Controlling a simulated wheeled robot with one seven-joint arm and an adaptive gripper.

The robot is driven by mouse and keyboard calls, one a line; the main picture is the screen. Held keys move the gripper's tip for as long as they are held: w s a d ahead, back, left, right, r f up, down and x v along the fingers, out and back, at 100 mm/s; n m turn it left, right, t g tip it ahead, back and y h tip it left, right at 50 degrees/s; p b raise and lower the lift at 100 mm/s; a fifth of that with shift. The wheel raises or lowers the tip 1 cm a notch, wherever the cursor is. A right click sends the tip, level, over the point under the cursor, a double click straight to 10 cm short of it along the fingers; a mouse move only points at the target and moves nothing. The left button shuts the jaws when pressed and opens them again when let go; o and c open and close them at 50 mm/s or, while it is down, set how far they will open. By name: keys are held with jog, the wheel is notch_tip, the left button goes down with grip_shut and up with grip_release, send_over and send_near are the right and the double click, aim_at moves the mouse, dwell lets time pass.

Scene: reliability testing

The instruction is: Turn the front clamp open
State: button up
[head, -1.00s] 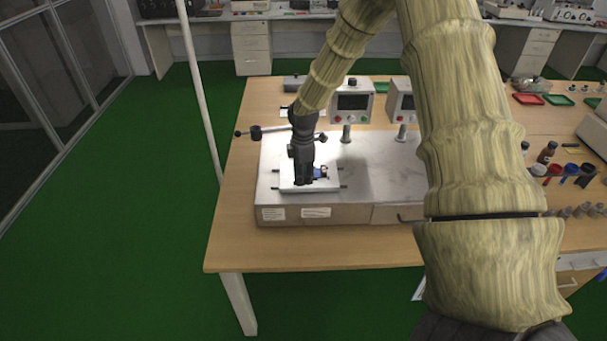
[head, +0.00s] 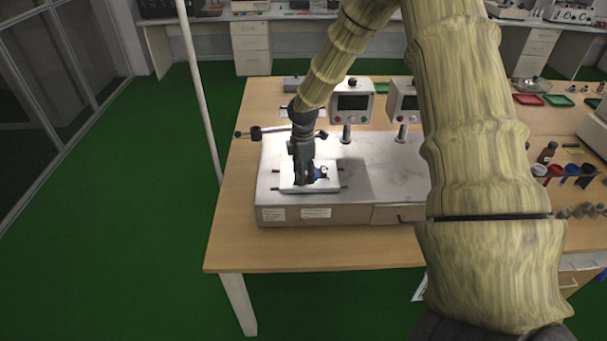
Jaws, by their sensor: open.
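A grey metal test machine (head: 370,185) stands on the wooden table. On its left part is a white plate (head: 325,187) with dark rods sticking out at its sides. A small blue and dark part (head: 321,172) sits on the plate, just right of my gripper. My dark gripper (head: 304,180) points down over the plate, close to this part. The fingers are small and dark here, and I cannot tell whether they touch anything. The front clamp is not clearly made out; my gripper hides part of this area.
Bottles (head: 547,152) and coloured caps stand at the right. My arm covers the middle right.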

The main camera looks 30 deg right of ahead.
notch_tip(320, 180, up, 11)
dwell(0.4)
jog(key=shift+f, duration=0.1)
dwell(0.3)
jog(key=s+a+f+m, duration=0.2)
jog(key=s+a+f, duration=0.2)
jog(key=f, duration=0.3)
jog(key=s+a+f+m+y, duration=0.1)
jog(key=s+a+f+m, duration=0.1)
jog(key=s+a+f, duration=0.4)
jog(key=s+a+f+m, duration=0.2)
jog(key=a+f, duration=0.1)
jog(key=f, duration=0.5)
jog(key=s+a+f+m, duration=0.3)
jog(key=s+f, duration=0.1)
jog(key=s, duration=0.6)
jog(key=s+a+f+m, duration=0.2)
jog(key=s+f+m, duration=0.15)
jog(key=s, duration=0.55)
jog(key=s+a+f+m, duration=0.25)
jog(key=s+f, duration=0.25)
jog(key=s, duration=0.5)
jog(key=shift+h, duration=0.5)
jog(key=f+b, duration=0.3)
jog(key=b, duration=0.1)
jog(key=f+b, duration=0.2)
jog(key=shift+w+f, duration=0.3)
jog(key=shift+w, duration=0.05)
